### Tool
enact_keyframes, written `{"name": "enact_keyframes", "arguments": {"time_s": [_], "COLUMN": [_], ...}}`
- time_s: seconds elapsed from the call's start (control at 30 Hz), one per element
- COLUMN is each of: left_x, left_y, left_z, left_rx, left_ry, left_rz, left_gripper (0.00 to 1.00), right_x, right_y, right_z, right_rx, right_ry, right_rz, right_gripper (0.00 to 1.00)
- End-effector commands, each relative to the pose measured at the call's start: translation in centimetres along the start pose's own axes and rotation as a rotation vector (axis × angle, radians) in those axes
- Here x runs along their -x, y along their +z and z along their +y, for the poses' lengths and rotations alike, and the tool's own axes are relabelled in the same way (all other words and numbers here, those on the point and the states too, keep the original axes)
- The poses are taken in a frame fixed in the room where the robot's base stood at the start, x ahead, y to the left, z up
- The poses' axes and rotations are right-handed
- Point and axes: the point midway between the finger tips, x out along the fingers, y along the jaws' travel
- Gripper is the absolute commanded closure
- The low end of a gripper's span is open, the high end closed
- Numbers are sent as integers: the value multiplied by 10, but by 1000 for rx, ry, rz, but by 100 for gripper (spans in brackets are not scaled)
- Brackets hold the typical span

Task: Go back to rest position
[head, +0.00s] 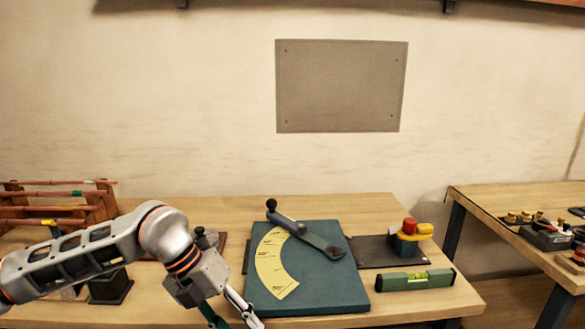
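My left arm comes in from the left in the head view. Its gripper (236,319) points down at the bottom edge, at the front left corner of the teal bending board (330,290). Its two fingers stand apart with nothing seen between them; their tips are at or past the picture's edge. The board has a yellow curved scale (270,262). A grey lever (304,235) with a black knob and a hooked end lies across the top of the board. My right gripper is not in view.
A green spirit level (414,280) and a red-and-yellow device (409,238) on a dark plate are right of the board. A wooden rack with copper pipes (60,208) is at the left. A second table (490,200) stands right, beyond a gap.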

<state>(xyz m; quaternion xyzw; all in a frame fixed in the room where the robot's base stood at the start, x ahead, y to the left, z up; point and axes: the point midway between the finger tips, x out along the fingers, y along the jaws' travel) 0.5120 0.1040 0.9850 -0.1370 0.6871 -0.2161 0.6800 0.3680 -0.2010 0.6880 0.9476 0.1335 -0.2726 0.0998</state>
Motion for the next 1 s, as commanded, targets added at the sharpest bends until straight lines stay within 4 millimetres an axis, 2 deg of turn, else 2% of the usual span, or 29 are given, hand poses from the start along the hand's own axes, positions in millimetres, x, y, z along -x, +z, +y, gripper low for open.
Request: {"name": "enact_keyframes", "arguments": {"time_s": [0.03,0.1,0.2,0.3,0.4,0.53,0.67,0.77,0.87,0.97,1.0], "left_x": [-21,-38,-51,-53,-46,-30,-17,-14,-20,-37,-47], "left_y": [-16,-34,-55,-69,-74,-65,-44,-24,-6,5,6], "left_z": [-22,-55,-100,-140,-170,-190,-184,-162,-125,-76,-53], "left_rx": [-15,-29,-22,20,96,245,450,641,857,1093,1192], "left_ry": [-100,-249,-465,-681,-889,-1137,-1347,-1471,-1560,-1605,-1610], "left_rz": [46,90,133,154,151,114,44,-30,-116,-209,-249], "left_gripper": [61,61,61,61,61,61,61,61,61,61,61], "right_x": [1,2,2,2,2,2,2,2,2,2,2], "right_y": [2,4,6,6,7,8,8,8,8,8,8], "right_z": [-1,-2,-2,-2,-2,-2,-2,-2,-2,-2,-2], "right_rx": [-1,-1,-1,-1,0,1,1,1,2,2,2], "right_ry": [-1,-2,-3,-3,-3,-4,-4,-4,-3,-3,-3], "right_rz": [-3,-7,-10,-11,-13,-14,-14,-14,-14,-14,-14], "right_gripper": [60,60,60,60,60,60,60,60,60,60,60]}}
